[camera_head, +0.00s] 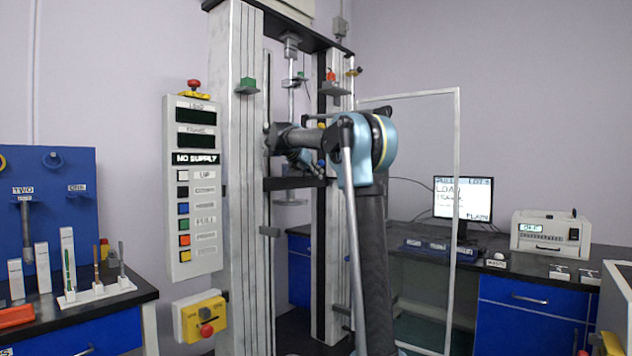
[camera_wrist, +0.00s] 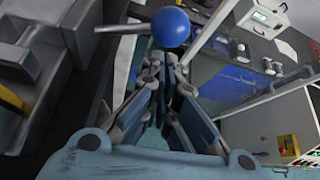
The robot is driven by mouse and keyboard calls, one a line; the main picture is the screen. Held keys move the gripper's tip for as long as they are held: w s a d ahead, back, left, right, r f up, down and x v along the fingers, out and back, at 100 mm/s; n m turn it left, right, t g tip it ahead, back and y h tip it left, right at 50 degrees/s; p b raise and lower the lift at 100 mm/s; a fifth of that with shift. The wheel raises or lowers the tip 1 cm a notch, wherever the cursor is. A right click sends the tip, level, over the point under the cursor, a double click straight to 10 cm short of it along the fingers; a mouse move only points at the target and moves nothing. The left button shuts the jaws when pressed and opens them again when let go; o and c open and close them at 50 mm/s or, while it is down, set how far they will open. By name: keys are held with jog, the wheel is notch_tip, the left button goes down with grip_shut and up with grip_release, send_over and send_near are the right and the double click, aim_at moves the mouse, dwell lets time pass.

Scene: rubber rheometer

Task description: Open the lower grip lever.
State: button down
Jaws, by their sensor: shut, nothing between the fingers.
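In the wrist view, a lever with a grey rod (camera_wrist: 122,28) and a round blue knob (camera_wrist: 171,27) shows at the top middle. The rod runs left from the knob. My gripper (camera_wrist: 168,62) is shut and empty, with its fingertips just short of the knob in the picture. I cannot tell whether they touch it. In the head view, the tall testing machine (camera_head: 236,150) stands in the middle, and my arm reaches between its columns. My arm hides much of the grip area there, so the lower grip and its lever are not clear.
A control panel (camera_head: 197,190) with coloured buttons is left of the machine. A clear framed guard (camera_head: 455,200) stands open at the right. A monitor (camera_head: 463,203) and a white instrument (camera_head: 551,235) stand on the right bench. A blue tool board (camera_head: 70,225) is at the far left.

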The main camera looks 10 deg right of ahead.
jog(key=shift+r, duration=0.45)
jog(key=shift+r, duration=0.2)
dwell(0.3)
notch_tip(320, 180, up, 10)
jog(key=shift+w+f, duration=0.15)
dwell(0.4)
jog(key=shift+d, duration=0.1)
